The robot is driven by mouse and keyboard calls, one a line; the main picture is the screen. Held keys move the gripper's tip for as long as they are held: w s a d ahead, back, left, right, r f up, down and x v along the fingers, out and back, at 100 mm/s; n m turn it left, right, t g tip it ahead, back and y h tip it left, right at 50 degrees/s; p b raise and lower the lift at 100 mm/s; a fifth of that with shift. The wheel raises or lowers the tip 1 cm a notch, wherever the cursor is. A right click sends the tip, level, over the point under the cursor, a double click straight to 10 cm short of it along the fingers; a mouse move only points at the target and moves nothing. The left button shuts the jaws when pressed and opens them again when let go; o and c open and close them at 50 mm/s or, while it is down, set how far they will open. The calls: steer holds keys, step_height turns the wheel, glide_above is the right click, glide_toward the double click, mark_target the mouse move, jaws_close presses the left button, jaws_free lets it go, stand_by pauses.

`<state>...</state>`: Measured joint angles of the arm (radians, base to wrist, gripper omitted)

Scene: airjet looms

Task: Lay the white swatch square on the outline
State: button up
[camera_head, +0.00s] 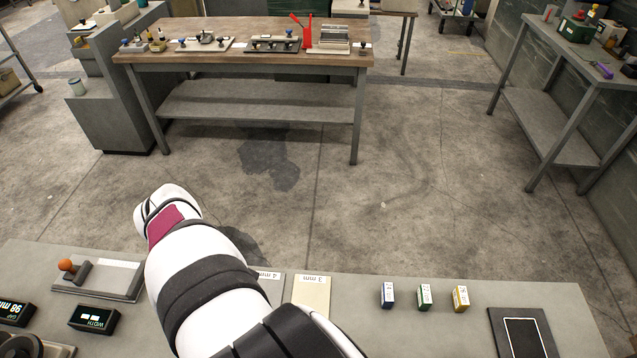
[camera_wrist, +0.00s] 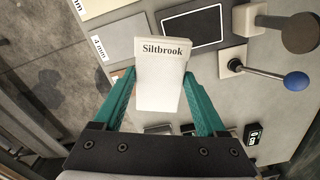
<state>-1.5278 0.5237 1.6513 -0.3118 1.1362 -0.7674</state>
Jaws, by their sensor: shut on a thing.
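A white block-like piece marked "Siltbrook" (camera_wrist: 161,72), which looks like the white swatch, is between the teal fingers of my gripper (camera_wrist: 160,84) in the wrist view. The fingers are shut on its two sides and its printed end points up in the picture. The outline (camera_wrist: 192,27) is a thin pale rectangle on a dark plate, seen beyond the swatch and apart from it. There my arm hides the gripper and the swatch.
Blue (camera_head: 387,295), green (camera_head: 424,297) and yellow (camera_head: 460,298) small blocks stand left of the plate. A card marked 3 mm (camera_head: 311,295) lies near my arm. A blue-knobbed lever (camera_wrist: 296,81) stands right in the wrist view. The bench between blocks and plate is clear.

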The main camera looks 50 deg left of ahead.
steer(key=s+f+n, duration=0.1)
steer(key=s+f, duration=0.2)
steer(key=s, duration=0.5)
steer(key=s+f+n, duration=0.1)
steer(key=s+f, duration=0.2)
steer(key=s, duration=0.5)
steer(key=s+f+n, duration=0.2)
steer(key=s+f, duration=0.2)
steer(key=s, duration=0.4)
steer(key=shift+a, duration=0.2)
steer(key=shift+f, duration=1.95)
steer(key=shift+f, duration=0.1)
steer(key=o, duration=1.5)
steer(key=shift+c, duration=0.2)
step_height(320, 180, up, 12)
